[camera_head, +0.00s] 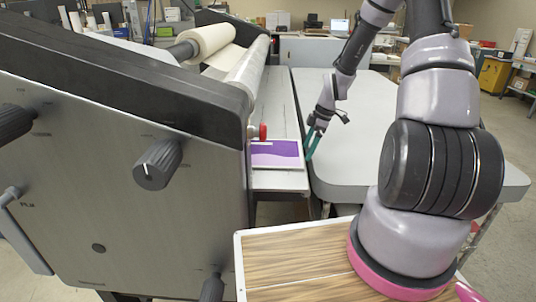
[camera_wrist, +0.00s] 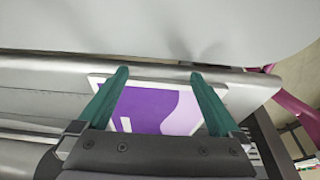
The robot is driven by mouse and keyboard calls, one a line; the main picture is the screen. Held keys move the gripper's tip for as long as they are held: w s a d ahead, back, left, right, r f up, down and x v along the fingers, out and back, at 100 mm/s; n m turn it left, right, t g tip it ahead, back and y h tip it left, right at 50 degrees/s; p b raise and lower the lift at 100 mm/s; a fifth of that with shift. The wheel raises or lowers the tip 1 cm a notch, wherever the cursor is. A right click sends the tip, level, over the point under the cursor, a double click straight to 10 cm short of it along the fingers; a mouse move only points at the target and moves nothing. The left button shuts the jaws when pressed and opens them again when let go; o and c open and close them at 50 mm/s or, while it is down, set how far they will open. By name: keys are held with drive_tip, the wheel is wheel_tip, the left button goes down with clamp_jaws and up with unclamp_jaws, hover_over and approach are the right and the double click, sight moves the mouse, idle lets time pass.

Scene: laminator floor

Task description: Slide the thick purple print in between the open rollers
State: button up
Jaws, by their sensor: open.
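The purple print (camera_head: 275,154), purple with white areas and a pale border, lies flat on the laminator's narrow feed table (camera_head: 280,182), beside the rollers (camera_head: 247,72). In the wrist view the print (camera_wrist: 140,108) shows between and under the two green fingers. My gripper (camera_head: 312,143) is open, at the print's right side in the head view; its fingers (camera_wrist: 160,76) are spread over the print and hold nothing. Whether the fingers touch the print, I cannot tell. The gap between the rollers is hidden by the side panel (camera_head: 120,200).
A large grey table (camera_head: 370,130) stands right of the feed table, with a narrow gap between. A small red part (camera_head: 263,131) is by the roller end near the print. Knobs (camera_head: 158,165) stick out from the side panel.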

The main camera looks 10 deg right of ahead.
sight(291, 152)
drive_tip(key=shift+w+a, duration=0.2)
drive_tip(key=shift+a, duration=0.9)
drive_tip(key=shift+w+a, duration=0.25)
drive_tip(key=shift+a, duration=0.9)
drive_tip(key=shift+w+a, duration=0.2)
drive_tip(key=shift+a, duration=0.9)
idle(0.6)
drive_tip(key=shift+s+d, duration=0.15)
drive_tip(key=shift+d, duration=0.5)
idle(0.5)
drive_tip(key=shift+v, duration=3.15)
